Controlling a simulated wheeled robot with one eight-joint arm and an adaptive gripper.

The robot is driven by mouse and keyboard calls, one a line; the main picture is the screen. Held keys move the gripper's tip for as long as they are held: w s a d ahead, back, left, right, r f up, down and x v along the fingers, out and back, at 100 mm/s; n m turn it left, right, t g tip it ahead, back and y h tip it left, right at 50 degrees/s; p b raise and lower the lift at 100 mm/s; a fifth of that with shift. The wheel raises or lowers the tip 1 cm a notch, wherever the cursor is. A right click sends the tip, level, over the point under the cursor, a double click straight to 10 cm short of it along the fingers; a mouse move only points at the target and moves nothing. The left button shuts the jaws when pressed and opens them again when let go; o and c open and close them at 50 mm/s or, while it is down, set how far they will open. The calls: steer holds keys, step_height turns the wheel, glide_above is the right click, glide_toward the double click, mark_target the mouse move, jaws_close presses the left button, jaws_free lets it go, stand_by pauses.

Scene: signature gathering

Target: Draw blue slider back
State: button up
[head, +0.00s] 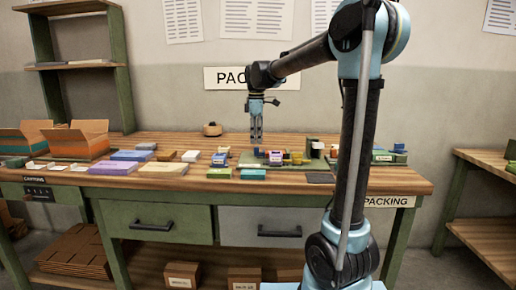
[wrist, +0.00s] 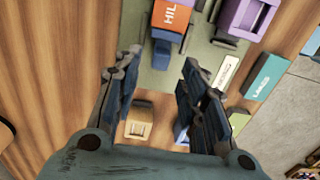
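My gripper (head: 256,138) points down over the green board (head: 247,161) on the workbench. In the wrist view my gripper (wrist: 160,62) is open, with a clear gap between its two dark fingers. A small dark blue block (wrist: 161,52) shows in that gap, on the green board (wrist: 205,57) and beside an orange block (wrist: 171,17). It looks like the blue slider, but I cannot be sure. In the head view a blue piece (head: 257,152) shows just below the fingertips. I cannot tell whether the fingers touch it.
A tan block (wrist: 139,121) and a partly hidden bluish block (wrist: 181,133) lie near the fingers. A purple block (wrist: 246,17) and a teal box (wrist: 263,83) are to the right. Open cartons (head: 77,140) stand at the bench's left. A dark pad (head: 320,178) lies near the front edge.

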steer(key=shift+f, duration=2.2)
jaws_close()
